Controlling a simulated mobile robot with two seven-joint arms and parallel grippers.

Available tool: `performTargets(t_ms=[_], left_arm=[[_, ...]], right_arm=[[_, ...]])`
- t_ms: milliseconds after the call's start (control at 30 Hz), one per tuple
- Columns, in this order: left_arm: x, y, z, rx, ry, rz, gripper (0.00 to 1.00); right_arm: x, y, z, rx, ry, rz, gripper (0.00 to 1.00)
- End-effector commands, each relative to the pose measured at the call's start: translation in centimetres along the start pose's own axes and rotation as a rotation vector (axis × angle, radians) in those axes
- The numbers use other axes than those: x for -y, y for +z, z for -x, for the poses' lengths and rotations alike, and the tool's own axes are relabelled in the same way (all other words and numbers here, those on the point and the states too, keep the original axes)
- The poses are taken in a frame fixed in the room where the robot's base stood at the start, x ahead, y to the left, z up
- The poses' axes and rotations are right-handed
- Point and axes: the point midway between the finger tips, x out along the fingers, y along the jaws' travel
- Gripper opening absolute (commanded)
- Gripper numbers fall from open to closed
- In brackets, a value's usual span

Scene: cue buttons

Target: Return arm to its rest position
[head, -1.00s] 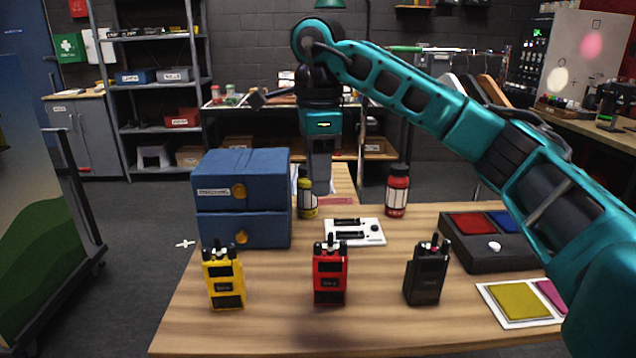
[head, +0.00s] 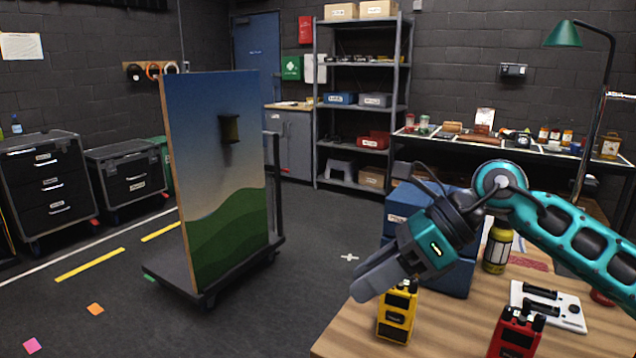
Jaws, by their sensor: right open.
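My right arm, teal and black, comes in from the right side of the head view. Its elbow-like bend is raised above the wooden table (head: 440,335). My right gripper (head: 374,283) has grey fingers that point down and to the left, past the table's left edge side. It is open and I see nothing held in it. It appears in front of the blue drawer box (head: 405,205) and just above and left of the yellow radio (head: 397,314) in the picture. My left gripper is not in view.
A red radio (head: 516,333), a yellow bottle (head: 497,250) and a white panel (head: 549,305) are on the table. A cart with a painted board (head: 225,180) stands to the left. Open floor (head: 310,250) lies between cart and table.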

Motion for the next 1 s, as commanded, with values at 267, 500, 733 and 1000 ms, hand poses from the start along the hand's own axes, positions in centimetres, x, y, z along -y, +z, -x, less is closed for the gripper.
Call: performTargets(t_ms=[267,500,733,1000], left_arm=[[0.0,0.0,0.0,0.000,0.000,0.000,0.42],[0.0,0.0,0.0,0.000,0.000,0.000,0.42],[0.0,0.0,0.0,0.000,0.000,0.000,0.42],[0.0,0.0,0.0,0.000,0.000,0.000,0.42]], right_arm=[[-5.7,8.2,-2.8,0.733,0.292,-0.366,0.42],[-3.0,8.5,1.4,1.292,0.430,-0.928,0.42],[2.4,-0.5,3.1,1.710,0.409,-1.619,0.42],[1.8,-18.1,-0.8,-1.888,-0.112,2.426,0.42]])
